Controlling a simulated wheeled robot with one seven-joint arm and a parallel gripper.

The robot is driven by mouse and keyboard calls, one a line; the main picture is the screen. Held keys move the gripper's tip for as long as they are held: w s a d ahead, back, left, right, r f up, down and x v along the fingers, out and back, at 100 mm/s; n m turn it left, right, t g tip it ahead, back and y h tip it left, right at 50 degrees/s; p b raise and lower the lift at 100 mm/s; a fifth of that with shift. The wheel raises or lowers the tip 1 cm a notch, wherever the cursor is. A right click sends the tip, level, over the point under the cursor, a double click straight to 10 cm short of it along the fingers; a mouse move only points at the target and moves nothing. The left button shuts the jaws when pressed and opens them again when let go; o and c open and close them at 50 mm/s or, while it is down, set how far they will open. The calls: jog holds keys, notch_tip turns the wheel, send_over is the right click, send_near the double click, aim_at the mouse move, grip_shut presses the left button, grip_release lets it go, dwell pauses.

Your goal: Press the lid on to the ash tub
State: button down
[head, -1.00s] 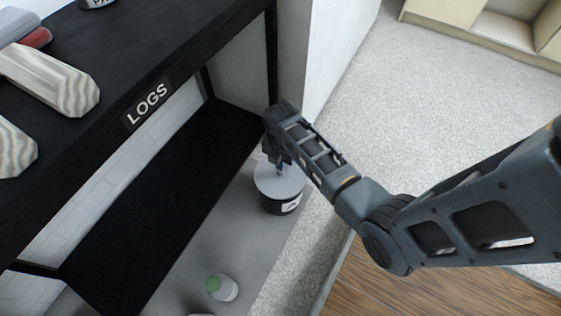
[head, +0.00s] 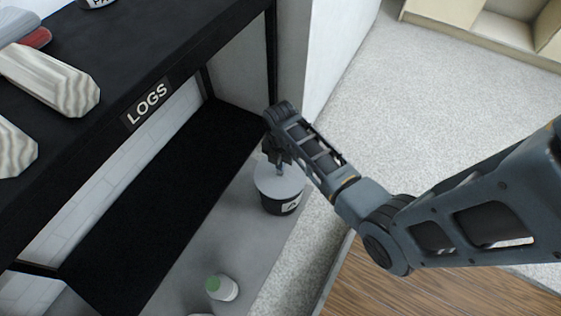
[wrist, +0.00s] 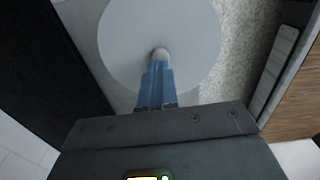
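The ash tub (head: 281,206) is a dark round tub with a pale label, standing on the grey hearth slab beside the black log rack. The pale grey round lid (head: 293,182) lies over its top; whether it is fully seated I cannot tell. My gripper (head: 278,166) is above the lid, pointing down at its small central knob. In the wrist view, the blue fingers of my gripper (wrist: 158,66) are together, with their tips at the knob (wrist: 159,53). The lid (wrist: 195,40) hides the tub there. I cannot tell whether the tips touch the knob.
A small white container with a green top (head: 222,288) stands on the slab (head: 225,235) nearer the front. The black rack (head: 165,190) marked LOGS and a pale wall (head: 322,50) are close to the tub. Carpet (head: 420,110) lies open to the right.

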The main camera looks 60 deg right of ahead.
jog(key=shift+f+b, duration=0.45)
jog(key=shift+f, duration=0.35)
dwell(0.4)
dwell(0.7)
jog(key=shift+r+p, duration=1.55)
jog(key=shift+p, duration=0.45)
